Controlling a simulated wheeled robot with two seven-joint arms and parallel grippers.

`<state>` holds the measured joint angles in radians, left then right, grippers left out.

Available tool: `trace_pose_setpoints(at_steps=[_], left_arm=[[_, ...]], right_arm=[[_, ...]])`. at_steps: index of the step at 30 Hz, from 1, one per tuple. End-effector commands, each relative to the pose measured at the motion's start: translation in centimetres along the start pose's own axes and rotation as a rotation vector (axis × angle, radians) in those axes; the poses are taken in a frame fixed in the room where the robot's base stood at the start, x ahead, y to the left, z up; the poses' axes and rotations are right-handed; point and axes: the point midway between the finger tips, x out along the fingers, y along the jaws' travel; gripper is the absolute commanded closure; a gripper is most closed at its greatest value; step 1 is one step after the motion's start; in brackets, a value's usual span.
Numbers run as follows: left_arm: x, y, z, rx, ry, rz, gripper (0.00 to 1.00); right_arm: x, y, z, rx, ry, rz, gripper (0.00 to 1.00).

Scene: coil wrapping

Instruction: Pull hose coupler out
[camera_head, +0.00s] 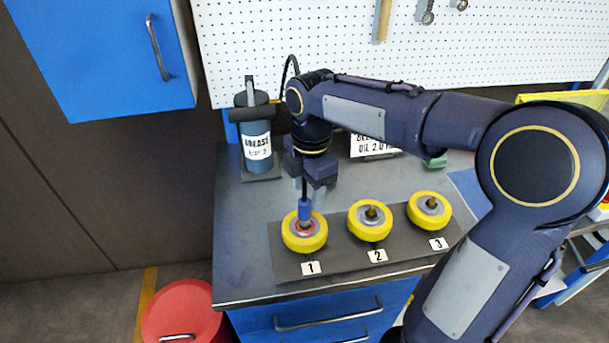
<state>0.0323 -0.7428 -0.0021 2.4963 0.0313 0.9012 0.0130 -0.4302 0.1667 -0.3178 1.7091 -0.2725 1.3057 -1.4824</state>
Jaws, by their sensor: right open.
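The blue hose coupler (305,210) stands upright on the hub of the yellow wheel numbered 1 (292,236). A thin dark stem rises from the coupler toward my right gripper (308,185). This gripper points down from above and is open, with its fingers near the stem just above the coupler. Whether the fingers touch the stem is too small to tell. A black hose (285,72) arches up by the grease canister (257,146) and passes behind my right arm, which hides part of it. My left gripper is out of view.
Yellow wheels 2 (367,232) and 3 (428,217) sit beside wheel 1 on a dark mat (345,262). A labelled oil container (374,148) stands partly hidden behind my arm. A white pegboard (250,35) closes the back. The worktop's left front (240,240) is clear.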

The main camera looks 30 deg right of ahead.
Motion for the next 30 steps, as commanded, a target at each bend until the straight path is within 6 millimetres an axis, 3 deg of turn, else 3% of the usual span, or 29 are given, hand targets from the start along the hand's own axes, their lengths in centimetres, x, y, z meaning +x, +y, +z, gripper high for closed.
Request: trace_pose_setpoints(at_steps=[7, 21, 30], left_arm=[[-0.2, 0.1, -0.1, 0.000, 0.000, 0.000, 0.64], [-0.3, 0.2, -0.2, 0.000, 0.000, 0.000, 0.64], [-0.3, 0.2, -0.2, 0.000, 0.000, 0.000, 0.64]], right_arm=[[0.9, 1.0, -0.1, -0.097, -0.036, -0.024, 0.49], [7.1, 0.8, 0.1, -0.093, -0.032, -0.022, 0.49], [7.7, 0.9, 0.1, -0.092, -0.032, -0.019, 0.49]])
